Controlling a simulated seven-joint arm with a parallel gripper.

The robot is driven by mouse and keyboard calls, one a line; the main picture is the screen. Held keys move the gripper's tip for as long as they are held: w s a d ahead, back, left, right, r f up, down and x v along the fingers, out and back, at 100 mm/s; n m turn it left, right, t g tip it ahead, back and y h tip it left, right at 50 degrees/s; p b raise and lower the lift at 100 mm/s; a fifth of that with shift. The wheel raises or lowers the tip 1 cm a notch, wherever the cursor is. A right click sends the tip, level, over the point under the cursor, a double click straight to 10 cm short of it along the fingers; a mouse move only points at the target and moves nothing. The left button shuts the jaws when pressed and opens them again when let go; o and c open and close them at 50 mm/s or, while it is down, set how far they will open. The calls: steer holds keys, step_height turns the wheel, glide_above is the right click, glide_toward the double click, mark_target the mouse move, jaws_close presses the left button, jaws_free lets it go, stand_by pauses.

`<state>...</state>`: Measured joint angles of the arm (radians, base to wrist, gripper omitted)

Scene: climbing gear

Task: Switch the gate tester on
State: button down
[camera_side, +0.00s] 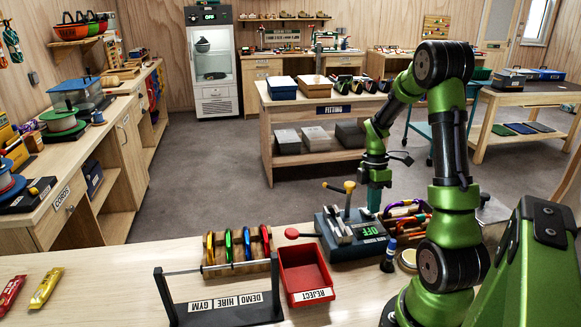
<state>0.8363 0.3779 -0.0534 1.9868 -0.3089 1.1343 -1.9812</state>
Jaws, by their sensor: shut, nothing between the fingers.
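The gate tester (332,246) is a dark blue-grey box on the front bench, with a metal fixture on top. Its small display (371,231) shows green letters that seem to read OFF. A lever with a yellow knob (349,187) stands up from it, a black-tipped bar (327,186) is beside that, and a red knob (292,233) sticks out to the left. My gripper (374,207) points down just above the tester's back right part, its fingers shut and empty. I cannot tell whether the fingertips touch the tester. No separate power switch can be made out.
A red REJECT tray (304,274) and a rack of coloured carabiners (237,249) stand left of the tester. A rail with GYM, HIRE and DEMO labels (222,304) is in front. A blue marker (389,256) and more carabiners (408,217) crowd the right side.

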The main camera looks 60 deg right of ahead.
stand_by(0.3)
steer(key=shift+s+f, duration=0.1)
steer(key=shift+f, duration=0.15)
steer(key=shift+w+d+r, duration=0.15)
steer(key=shift+w+d, duration=0.35)
steer(key=shift+w, duration=0.1)
step_height(320, 180, up, 14)
steer(key=w+d, duration=0.2)
stand_by(0.5)
steer(key=shift+s, duration=0.1)
